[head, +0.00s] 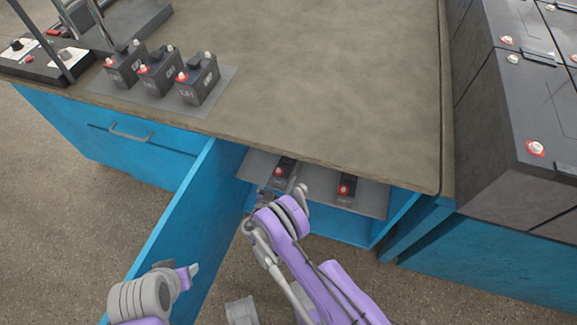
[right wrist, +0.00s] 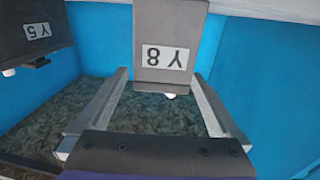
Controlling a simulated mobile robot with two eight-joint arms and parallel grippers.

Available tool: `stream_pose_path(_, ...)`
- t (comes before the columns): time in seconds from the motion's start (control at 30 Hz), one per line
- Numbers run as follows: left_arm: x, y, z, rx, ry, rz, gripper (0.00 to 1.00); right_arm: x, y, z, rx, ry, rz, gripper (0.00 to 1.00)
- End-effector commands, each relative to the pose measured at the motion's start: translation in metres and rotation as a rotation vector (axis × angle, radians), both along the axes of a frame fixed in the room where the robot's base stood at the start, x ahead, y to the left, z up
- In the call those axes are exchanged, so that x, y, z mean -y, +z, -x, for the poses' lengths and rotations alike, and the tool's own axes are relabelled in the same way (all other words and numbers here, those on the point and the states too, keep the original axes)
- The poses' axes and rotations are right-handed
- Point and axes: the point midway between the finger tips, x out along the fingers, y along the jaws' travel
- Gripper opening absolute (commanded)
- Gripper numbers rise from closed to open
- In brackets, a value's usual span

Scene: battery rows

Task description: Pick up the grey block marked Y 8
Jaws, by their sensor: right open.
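The grey block marked Y 8 (right wrist: 170,20) is in the middle of the right wrist view, its label upside down, with a pale cap at its lower edge. I take it to be the left block (head: 286,166) on the cabinet shelf in the head view. My right gripper (right wrist: 161,76) is open, its fingertips at the left and right edges of Y 8. I cannot tell how far they reach along its sides. In the head view the right gripper (head: 277,193) is at the near end of that block. My left gripper (head: 190,271) is low at the left; its jaws are unclear.
A block marked Y 5 (right wrist: 35,40) stands beside Y 8; it is the right block (head: 346,188) on the shelf (head: 318,190). The open blue door (head: 190,225) stands left of my right arm. The tabletop (head: 320,75) overhangs the shelf. Several batteries (head: 158,74) stand on top.

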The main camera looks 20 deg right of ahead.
Motion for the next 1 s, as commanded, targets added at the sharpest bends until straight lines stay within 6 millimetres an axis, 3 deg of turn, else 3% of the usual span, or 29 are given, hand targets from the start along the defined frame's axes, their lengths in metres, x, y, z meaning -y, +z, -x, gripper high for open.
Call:
stream_pose_path(0.5, 0.0, -0.009, -0.001, -0.003, 0.0, 0.0, 0.5, 0.042, 0.003, -0.053, 0.0, -0.001, 0.001, 1.0)
stream_pose_path(0.8, 0.0, -0.009, -0.001, -0.003, 0.0, 0.0, 0.5, 0.045, 0.004, -0.057, 0.001, 0.0, 0.001, 1.0)
stream_pose_path(1.0, 0.0, -0.009, -0.001, -0.003, 0.0, 0.0, 0.5, 0.045, 0.004, -0.057, 0.001, 0.0, 0.001, 0.64)
